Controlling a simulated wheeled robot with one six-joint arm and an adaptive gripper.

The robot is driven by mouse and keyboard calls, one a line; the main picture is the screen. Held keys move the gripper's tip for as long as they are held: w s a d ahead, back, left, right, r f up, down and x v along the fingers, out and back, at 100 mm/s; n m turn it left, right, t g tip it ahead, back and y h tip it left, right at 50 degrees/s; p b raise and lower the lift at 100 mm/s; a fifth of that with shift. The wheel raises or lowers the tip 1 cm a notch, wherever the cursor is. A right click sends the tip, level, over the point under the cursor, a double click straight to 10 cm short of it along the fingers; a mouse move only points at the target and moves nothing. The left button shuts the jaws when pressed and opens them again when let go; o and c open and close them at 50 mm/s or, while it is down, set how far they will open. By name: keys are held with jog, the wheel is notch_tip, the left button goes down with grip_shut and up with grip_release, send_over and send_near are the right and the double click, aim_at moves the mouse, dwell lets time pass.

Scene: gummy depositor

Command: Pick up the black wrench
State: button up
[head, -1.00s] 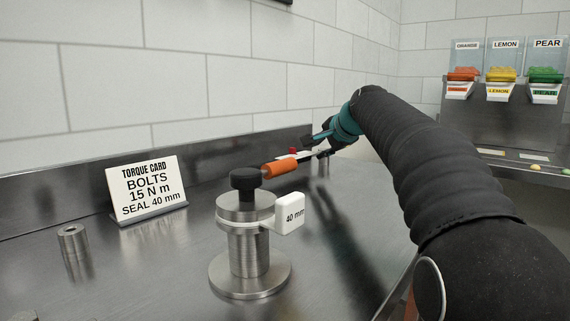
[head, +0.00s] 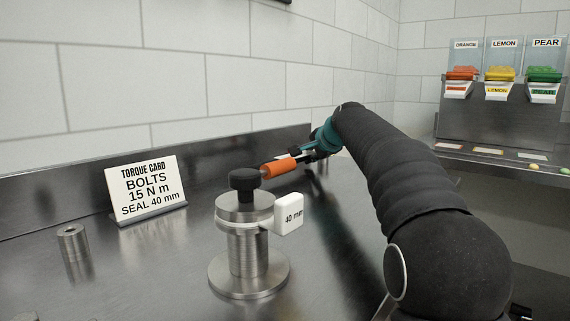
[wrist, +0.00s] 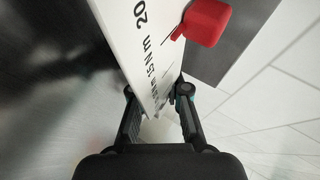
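A tool with an orange handle (head: 279,166) lies beyond the fixture, at mid picture in the head view. Its dark far part is mostly hidden by my gripper. In the wrist view a white scale plate (wrist: 148,45) with N m markings and a red block (wrist: 206,21) at its edge run toward my gripper. My gripper (wrist: 158,96) has its two fingers apart, one on each side of the plate's lower end; I see no clear contact. In the head view my gripper (head: 318,150) is just right of the orange handle. I cannot make out a plainly black wrench.
A steel fixture (head: 248,250) with a black knob (head: 244,183) and a white 40 mm tag (head: 289,214) stands in front. A torque card (head: 146,190) and a small steel cylinder (head: 72,243) are left. Dispensers (head: 502,95) stand at right; the wall is behind.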

grip_shut()
notch_tip(320, 180, up, 5)
jog(key=shift+f+p, duration=0.1)
jog(key=shift+p, duration=0.75)
jog(key=s+d+r+p, duration=0.1)
jog(key=d+r+p, duration=0.1)
jog(key=d+r, duration=0.4)
jog(key=d, duration=0.5)
jog(key=shift+d+r, duration=0.15)
jog(key=shift+d, duration=0.15)
jog(key=shift+s+d, duration=0.1)
